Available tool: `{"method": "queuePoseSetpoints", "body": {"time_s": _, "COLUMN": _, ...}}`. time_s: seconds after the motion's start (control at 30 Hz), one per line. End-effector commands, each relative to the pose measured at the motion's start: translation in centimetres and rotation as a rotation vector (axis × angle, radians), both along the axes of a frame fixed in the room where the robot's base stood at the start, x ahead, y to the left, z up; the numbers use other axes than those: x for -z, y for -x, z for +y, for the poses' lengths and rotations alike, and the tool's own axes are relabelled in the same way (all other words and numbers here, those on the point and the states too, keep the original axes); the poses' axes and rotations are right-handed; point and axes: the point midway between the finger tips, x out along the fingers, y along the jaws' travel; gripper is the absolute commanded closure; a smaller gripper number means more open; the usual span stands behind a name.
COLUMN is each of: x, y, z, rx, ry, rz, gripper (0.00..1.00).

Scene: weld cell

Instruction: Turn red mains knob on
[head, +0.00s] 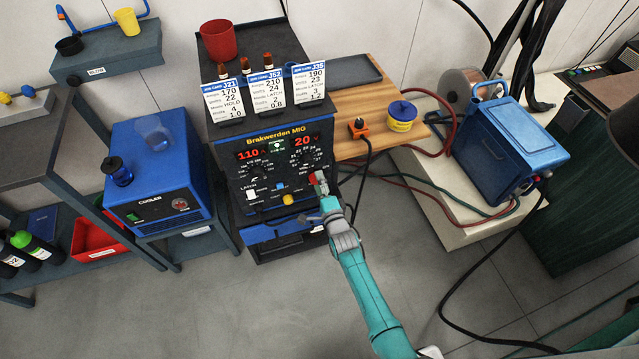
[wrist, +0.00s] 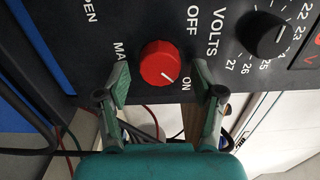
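The red mains knob (wrist: 160,63) is on the dark front panel of the Brakwerden MIG welder (head: 235,185). In the wrist view its white pointer line points down and right, toward the ON mark (wrist: 186,83); the OFF mark (wrist: 192,27) is above right. My gripper (wrist: 161,78) is open, one finger on each side of the knob, with visible gaps to it. In the head view my gripper (head: 322,184) is at the lower right of the panel and partly covers the red knob (head: 311,179).
A black volts knob (wrist: 262,34) sits right of the red knob in the wrist view. A blue cooler (head: 150,175) stands left of the welder. A wooden surface (head: 370,95) with an orange plug (head: 358,127) and hanging cable is to the right. Open floor lies in front.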

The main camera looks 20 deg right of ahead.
Motion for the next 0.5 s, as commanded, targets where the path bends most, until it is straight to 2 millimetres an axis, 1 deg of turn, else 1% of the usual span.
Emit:
{"method": "queuePoseSetpoints", "body": {"time_s": 0.27, "x": 0.0, "y": 0.2, "z": 0.1, "rx": -0.001, "ry": 0.001, "rz": 0.0, "gripper": 0.32}}
{"method": "queuePoseSetpoints", "body": {"time_s": 0.37, "x": 0.1, "y": 0.9, "z": 0.0, "rx": -0.001, "ry": 0.001, "rz": 0.002, "gripper": 0.32}}
{"method": "queuePoseSetpoints", "body": {"time_s": 0.5, "x": 0.2, "y": 2.7, "z": 0.0, "rx": -0.001, "ry": 0.001, "rz": 0.002, "gripper": 0.32}}
